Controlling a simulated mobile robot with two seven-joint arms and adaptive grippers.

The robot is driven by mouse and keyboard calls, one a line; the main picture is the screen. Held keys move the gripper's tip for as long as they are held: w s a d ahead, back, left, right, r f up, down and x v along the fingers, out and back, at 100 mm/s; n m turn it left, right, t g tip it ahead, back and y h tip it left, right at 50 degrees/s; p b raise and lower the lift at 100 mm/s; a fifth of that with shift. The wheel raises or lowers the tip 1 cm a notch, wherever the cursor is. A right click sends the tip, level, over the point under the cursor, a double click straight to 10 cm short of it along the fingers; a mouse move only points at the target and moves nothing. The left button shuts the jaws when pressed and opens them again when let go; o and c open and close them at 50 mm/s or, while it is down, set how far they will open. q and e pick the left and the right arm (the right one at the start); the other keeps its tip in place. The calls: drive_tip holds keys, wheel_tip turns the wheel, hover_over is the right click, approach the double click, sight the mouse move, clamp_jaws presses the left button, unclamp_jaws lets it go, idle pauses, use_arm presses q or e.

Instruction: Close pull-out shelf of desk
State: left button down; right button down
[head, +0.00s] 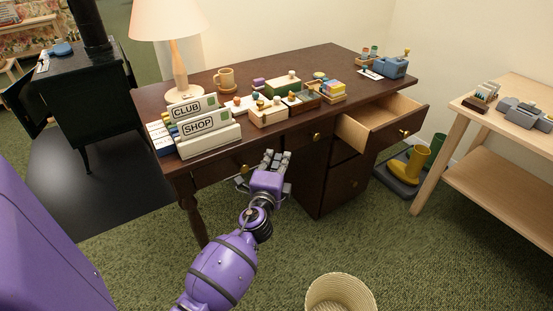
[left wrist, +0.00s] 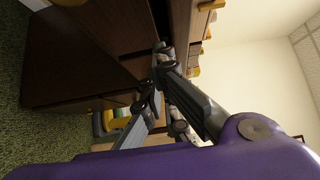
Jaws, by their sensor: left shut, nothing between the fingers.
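The dark brown desk (head: 300,85) stands ahead with a wooden top. At its right end an upper drawer-like shelf (head: 385,118) is pulled out, with a pale inside, a dark front and a brass knob. My left gripper (head: 276,160) is shut and empty at the desk's front edge, left of the pulled-out shelf and apart from it. In the left wrist view my gripper fingers (left wrist: 160,80) point along the dark desk front (left wrist: 75,60). I cannot tell whether they touch the desk. My right gripper is not in view.
A lamp (head: 178,60), signs (head: 205,125), a mug (head: 224,78) and small boxes stand on the desktop. A woven basket (head: 340,294) stands on the green carpet in front.

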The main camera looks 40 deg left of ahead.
use_arm(q)
drive_tip(key=v, duration=1)
drive_tip(key=shift+d, duration=0.25)
